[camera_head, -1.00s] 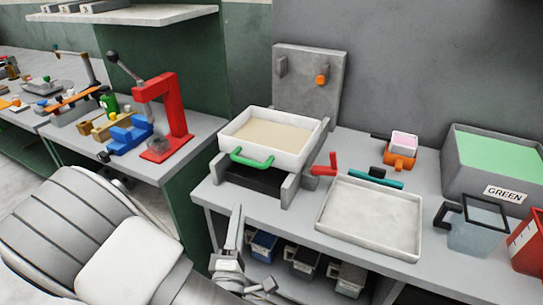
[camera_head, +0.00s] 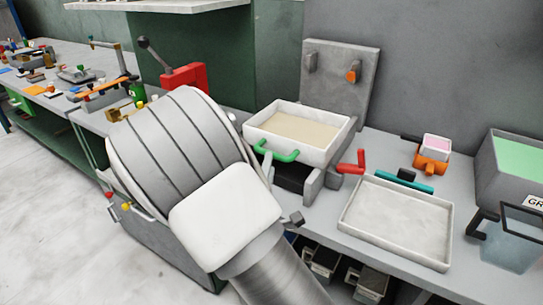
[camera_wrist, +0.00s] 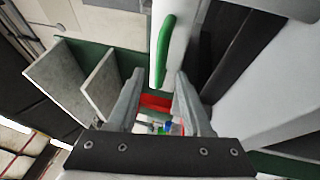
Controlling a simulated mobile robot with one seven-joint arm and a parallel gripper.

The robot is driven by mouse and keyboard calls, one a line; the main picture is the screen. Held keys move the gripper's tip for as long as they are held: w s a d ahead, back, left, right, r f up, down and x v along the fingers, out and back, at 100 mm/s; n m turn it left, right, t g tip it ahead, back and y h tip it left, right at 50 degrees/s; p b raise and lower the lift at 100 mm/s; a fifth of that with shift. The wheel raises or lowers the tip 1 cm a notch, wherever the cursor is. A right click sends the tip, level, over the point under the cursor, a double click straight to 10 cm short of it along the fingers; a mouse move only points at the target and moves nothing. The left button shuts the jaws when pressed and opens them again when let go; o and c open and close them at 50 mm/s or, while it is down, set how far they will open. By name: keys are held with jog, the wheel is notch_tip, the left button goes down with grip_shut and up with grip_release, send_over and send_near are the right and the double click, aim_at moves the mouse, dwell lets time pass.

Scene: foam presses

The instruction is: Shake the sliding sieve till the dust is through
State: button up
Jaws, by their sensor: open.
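The sliding sieve (camera_head: 322,153) is a white tray of beige dust (camera_head: 302,127). It sits between grey side rails in front of an upright grey board. Its green handle (camera_head: 278,154) is on the front side. My gripper (camera_wrist: 159,84) is open and empty in the wrist view. The handle (camera_wrist: 165,48) shows there just beyond and between the fingertips, apart from them as far as I can tell. In the head view my arm covers most of the gripper.
A red-handled lever (camera_head: 352,164) stands right of the sieve. A shallow white tray (camera_head: 395,256) lies on the bench further right, with a teal-handled tool (camera_head: 403,183) behind it. A red press (camera_head: 186,78) is partly hidden behind my arm. Dark bins stand on the lower shelf.

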jog(key=x, duration=0.5)
jog(key=shift+w, duration=0.1)
grip_shut()
dwell(1.3)
